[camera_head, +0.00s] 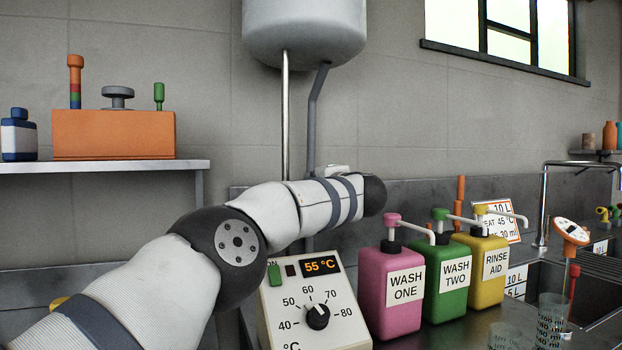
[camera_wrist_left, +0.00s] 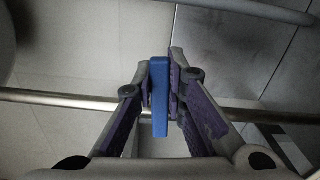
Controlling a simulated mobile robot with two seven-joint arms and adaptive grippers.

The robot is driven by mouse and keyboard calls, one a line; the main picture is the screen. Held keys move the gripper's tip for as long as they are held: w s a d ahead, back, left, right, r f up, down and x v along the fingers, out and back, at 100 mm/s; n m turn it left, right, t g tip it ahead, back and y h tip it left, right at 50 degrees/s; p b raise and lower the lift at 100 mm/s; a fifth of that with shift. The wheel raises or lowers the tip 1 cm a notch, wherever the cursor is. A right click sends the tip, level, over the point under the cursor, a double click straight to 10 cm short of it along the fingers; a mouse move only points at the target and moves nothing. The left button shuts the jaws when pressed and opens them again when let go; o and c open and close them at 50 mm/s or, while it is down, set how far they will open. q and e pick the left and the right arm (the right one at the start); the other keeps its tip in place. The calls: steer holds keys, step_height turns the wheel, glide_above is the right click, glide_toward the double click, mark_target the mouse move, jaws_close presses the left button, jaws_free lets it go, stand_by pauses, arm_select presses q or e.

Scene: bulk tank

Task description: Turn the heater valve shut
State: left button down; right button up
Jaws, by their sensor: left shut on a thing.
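A blue lever (camera_wrist_left: 159,105), which looks like the valve handle, is in the middle of the left wrist view. My left gripper (camera_wrist_left: 160,78) is shut on it, one finger on each side. In this picture the lever stands upright and crosses a shiny metal pipe (camera_wrist_left: 60,98) at about a right angle. The valve body is hidden. In the head view my left arm reaches across to the pipes under the white tank (camera_head: 304,30); its gripper and the lever are hidden behind the arm. My right gripper is not in view.
A control box (camera_head: 312,305) reading 55 °C stands below my arm. Pink (camera_head: 390,300), green (camera_head: 446,290) and yellow (camera_head: 487,275) pump bottles stand close to its right. A shelf (camera_head: 100,166) with an orange block (camera_head: 113,135) is at left. A sink (camera_head: 590,290) is at right.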

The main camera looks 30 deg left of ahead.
arm_select(q)
steer(key=shift+f+m, duration=0.3)
steer(key=shift+m, duration=0.4)
steer(key=c, duration=1.6)
jaws_free()
steer(key=v, duration=1.2)
